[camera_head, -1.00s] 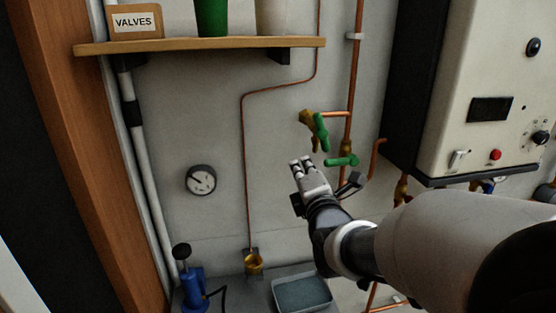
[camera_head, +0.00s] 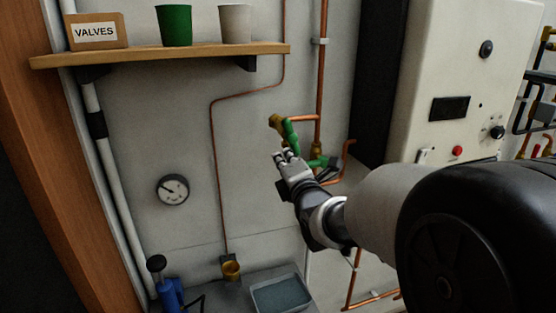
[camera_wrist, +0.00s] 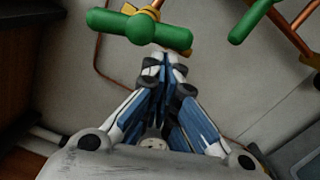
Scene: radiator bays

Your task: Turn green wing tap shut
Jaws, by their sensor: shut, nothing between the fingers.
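A green wing tap (camera_head: 291,134) on a brass body (camera_head: 276,122) stands out from the wall on a copper pipe. In the wrist view its green handle (camera_wrist: 140,28) lies crosswise just ahead of my fingertips. A second green handle (camera_head: 318,162) is lower right, partly hidden by my gripper, and shows at the top right of the wrist view (camera_wrist: 252,20). My gripper (camera_head: 285,157) is shut and empty, just below the upper tap. Its fingertips (camera_wrist: 172,62) are very near the handle; I cannot tell whether they touch.
A cream boiler box (camera_head: 452,90) stands to the right of the taps. A shelf (camera_head: 170,54) with cups is above left. Copper pipes (camera_head: 319,80) run beside the taps. A round gauge (camera_head: 172,190), a blue hand pump (camera_head: 170,293) and a grey tray (camera_head: 281,295) are lower left.

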